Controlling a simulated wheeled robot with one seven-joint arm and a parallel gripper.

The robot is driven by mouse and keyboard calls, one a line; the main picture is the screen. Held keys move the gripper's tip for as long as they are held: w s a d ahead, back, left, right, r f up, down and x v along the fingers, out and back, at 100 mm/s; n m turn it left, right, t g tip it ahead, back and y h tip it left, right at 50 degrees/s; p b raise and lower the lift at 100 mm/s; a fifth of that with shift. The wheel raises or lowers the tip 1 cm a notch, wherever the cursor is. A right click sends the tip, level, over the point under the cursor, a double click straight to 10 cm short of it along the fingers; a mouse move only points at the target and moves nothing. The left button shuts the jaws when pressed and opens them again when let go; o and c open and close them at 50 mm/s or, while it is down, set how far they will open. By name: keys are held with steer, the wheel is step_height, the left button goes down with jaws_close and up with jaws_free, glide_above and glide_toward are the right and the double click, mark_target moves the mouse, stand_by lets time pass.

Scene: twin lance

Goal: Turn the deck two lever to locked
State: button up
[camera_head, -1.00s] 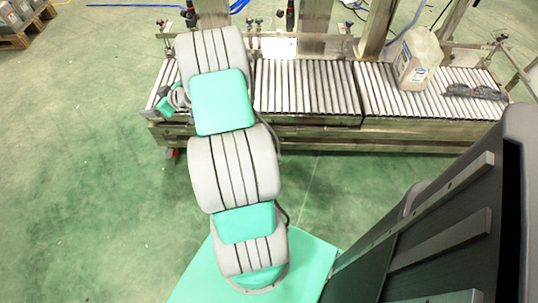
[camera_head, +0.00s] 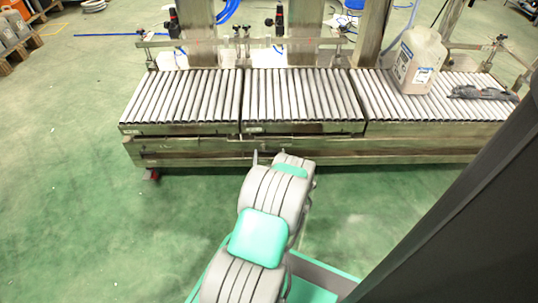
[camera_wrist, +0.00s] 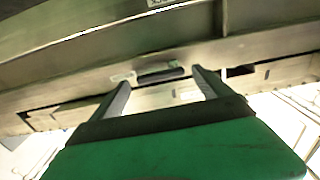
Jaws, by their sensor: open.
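The roller conveyor has three decks side by side in the head view, with the middle deck (camera_head: 302,95) between the left deck (camera_head: 182,98) and the right deck (camera_head: 440,98). My gripper (camera_wrist: 160,77) is open and empty in the wrist view, its two fingers pointing at the conveyor's metal side. A short dark bar (camera_wrist: 160,75) with a light piece at its left end shows between the fingertips. I cannot tell whether it is the deck two lever or whether the fingers touch it. In the head view my arm mostly hides the gripper, low before the conveyor's front.
Metal posts and a rail with dark valves stand behind the rollers. The green floor (camera_head: 80,200) is clear at the left.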

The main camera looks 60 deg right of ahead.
steer(key=shift+x, duration=1.25)
steer(key=shift+c, duration=0.2)
steer(key=c, duration=1.3)
